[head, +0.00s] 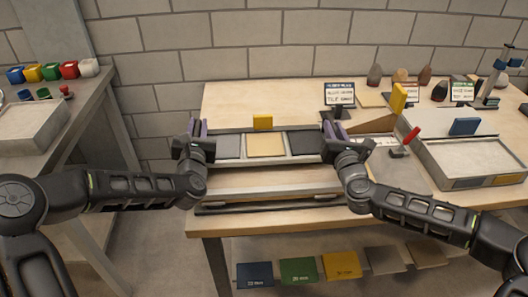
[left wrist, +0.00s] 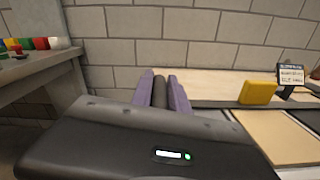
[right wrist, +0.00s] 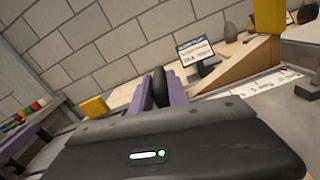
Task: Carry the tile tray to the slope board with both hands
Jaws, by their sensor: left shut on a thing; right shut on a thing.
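The tile tray (head: 266,161) is at the front of the wooden table, between my two grippers. It holds a grey tile (head: 228,147), a cream tile (head: 266,145) and a dark tile (head: 305,143). My left gripper (head: 196,130) is shut on the tray's left handle, a dark bar between purple fingers (left wrist: 160,93). My right gripper (head: 329,131) is shut on the right handle, which shows dark between its fingers (right wrist: 160,90). The tray looks about level; any gap beneath it is unclear. A wooden wedge-shaped board (head: 368,123), perhaps the slope board, stands to the right.
A yellow block (head: 262,121) is at the tray's far edge. A sign (head: 340,94) stands behind the right gripper. A sand-coloured bed (head: 480,158) and a red-handled tool (head: 407,140) are to the right. The table's back left is clear.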

